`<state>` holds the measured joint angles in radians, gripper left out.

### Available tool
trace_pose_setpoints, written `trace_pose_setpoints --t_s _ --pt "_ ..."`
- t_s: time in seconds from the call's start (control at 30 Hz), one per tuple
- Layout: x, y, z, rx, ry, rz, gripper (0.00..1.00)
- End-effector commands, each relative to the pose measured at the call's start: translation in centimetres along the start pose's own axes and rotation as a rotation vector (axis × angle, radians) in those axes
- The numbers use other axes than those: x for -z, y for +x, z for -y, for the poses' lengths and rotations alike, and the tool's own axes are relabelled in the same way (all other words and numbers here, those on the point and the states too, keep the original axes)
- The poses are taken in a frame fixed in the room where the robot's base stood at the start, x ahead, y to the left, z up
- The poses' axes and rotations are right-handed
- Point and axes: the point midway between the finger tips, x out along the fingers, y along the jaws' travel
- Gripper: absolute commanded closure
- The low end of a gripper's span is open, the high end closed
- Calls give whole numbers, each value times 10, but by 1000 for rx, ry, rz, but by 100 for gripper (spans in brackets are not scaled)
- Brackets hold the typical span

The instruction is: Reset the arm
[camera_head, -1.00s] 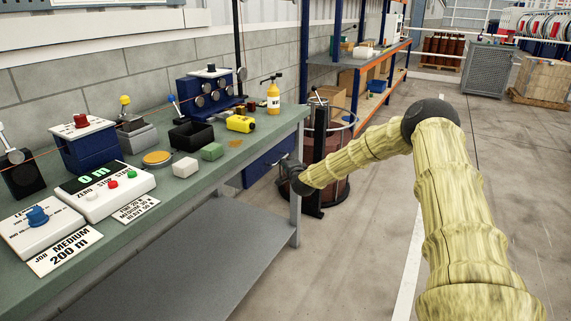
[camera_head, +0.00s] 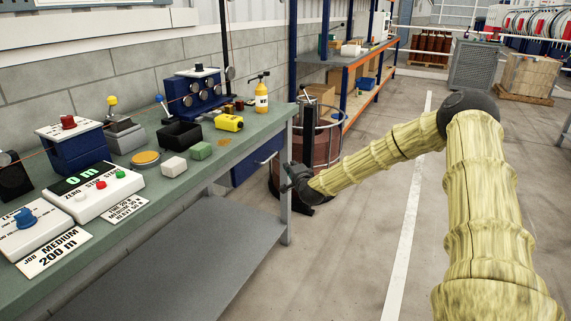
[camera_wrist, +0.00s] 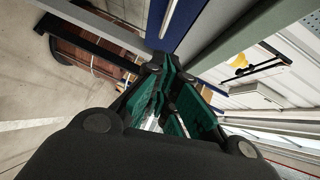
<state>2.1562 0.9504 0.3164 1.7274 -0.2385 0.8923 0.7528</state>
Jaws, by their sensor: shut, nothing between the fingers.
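My arm reaches in from the right of the head view, bent at its dark elbow. My gripper (camera_head: 290,170) is at the arm's far end, beside the front corner of the green-topped workbench (camera_head: 262,135), partly hidden by the wrist. In the wrist view my gripper (camera_wrist: 170,68) has its green-padded fingers drawn together at the tips, with nothing between them. The blue drawer unit (camera_wrist: 184,22) under the bench shows just beyond the fingertips. Whether the gripper touches the bench leg I cannot tell.
A spool carousel (camera_head: 325,135) with a brown drum stands close behind the gripper. The bench carries a counter box (camera_head: 97,196), a yellow tool (camera_head: 229,122) and a yellow bottle (camera_head: 261,98). The floor (camera_head: 365,240) to the right of the bench is clear.

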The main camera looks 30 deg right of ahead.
Motion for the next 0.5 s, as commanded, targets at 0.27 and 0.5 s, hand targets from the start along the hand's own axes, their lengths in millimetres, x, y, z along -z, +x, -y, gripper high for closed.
trace_pose_setpoints --t_s 0.27,0.5 --pt "-2 -22 0 0 -1 3 100" --pt "-7 -23 -1 -3 -6 8 100"
